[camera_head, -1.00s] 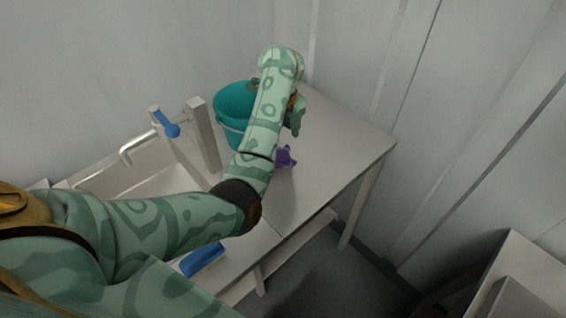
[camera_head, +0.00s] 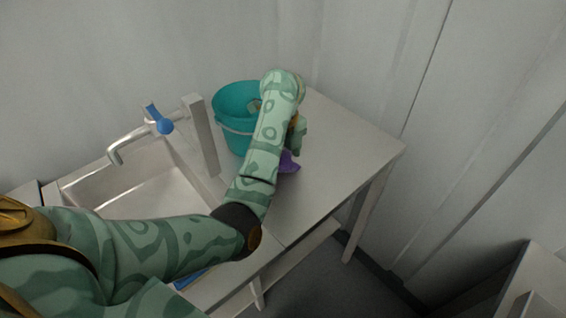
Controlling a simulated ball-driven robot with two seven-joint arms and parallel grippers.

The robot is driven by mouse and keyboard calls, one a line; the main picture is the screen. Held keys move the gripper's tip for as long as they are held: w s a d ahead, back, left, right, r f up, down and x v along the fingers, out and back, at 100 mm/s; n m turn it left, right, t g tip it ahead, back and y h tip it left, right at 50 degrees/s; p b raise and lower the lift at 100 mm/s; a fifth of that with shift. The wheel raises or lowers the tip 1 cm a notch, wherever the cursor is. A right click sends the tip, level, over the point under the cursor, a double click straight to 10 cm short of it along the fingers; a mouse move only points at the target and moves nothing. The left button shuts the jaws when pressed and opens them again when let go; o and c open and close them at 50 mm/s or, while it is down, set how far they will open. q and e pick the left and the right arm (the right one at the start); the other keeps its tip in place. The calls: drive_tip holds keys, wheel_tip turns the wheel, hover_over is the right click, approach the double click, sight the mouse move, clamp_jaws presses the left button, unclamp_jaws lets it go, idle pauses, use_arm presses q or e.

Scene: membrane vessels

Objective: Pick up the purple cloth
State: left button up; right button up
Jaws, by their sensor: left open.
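The purple cloth (camera_head: 289,162) lies crumpled on the grey table, partly hidden behind my left forearm. My left gripper (camera_head: 298,143) points down beside the arm's wrist, just above and behind the cloth in the picture. It is open, though its fingertips are small and partly covered. I cannot tell whether it touches the cloth. My right gripper is out of view.
A teal bucket (camera_head: 232,118) stands on the table left of my forearm. A sink (camera_head: 140,195) with a tap (camera_head: 128,143) and blue handle (camera_head: 158,121) is at the left, beside a grey post (camera_head: 202,138). The table's right part (camera_head: 350,150) is clear.

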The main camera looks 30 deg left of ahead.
use_arm(q)
drive_tip(key=shift+f, duration=0.5)
drive_tip(key=c, duration=1.4)
clamp_jaws()
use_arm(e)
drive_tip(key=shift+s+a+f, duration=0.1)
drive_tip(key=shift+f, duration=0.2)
